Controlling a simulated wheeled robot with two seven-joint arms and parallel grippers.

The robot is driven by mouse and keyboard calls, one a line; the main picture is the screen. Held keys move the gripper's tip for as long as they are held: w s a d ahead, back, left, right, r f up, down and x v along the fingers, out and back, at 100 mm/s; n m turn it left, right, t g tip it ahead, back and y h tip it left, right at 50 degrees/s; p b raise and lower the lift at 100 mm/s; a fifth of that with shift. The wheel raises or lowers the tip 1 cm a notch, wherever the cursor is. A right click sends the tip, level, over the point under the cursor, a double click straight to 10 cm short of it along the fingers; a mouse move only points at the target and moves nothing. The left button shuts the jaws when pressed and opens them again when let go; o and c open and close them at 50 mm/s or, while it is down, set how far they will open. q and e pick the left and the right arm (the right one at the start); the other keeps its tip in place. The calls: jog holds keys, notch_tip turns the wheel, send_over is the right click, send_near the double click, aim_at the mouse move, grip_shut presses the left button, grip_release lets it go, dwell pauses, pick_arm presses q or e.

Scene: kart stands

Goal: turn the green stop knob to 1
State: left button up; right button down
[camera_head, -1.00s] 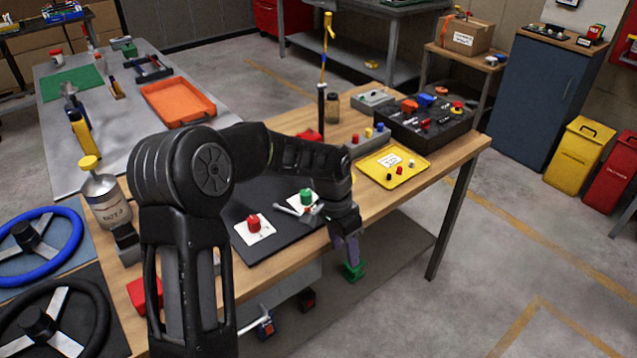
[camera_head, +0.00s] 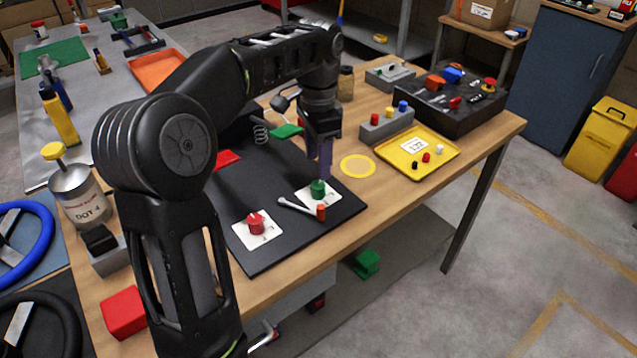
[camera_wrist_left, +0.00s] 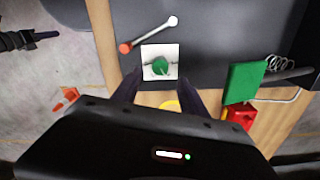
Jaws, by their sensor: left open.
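The green knob (camera_head: 318,188) sits on a white card (camera_head: 311,198) on the black mat, near the bench's front edge. In the wrist view the green knob (camera_wrist_left: 161,66) is centred on its card, a lighter ridge across its top; its marks are too small to read. My left gripper (camera_head: 319,165) points down just behind and above the knob. In the wrist view its open fingers (camera_wrist_left: 160,88) are apart, with the knob just beyond the tips. No contact shows. A red knob (camera_head: 256,226) sits on another white card to the left.
A metal tool with a red end (camera_head: 302,208) lies beside the green knob's card. A green plate (camera_head: 286,131) and a spring (camera_head: 261,134) are behind the gripper. A yellow tray (camera_head: 443,158) and a grey button block (camera_head: 386,124) stand to the right.

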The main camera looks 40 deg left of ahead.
aim_at(318, 185)
pick_arm(q)
jog(key=shift+f, duration=4)
jog(key=shift+c, duration=0.2)
grip_shut()
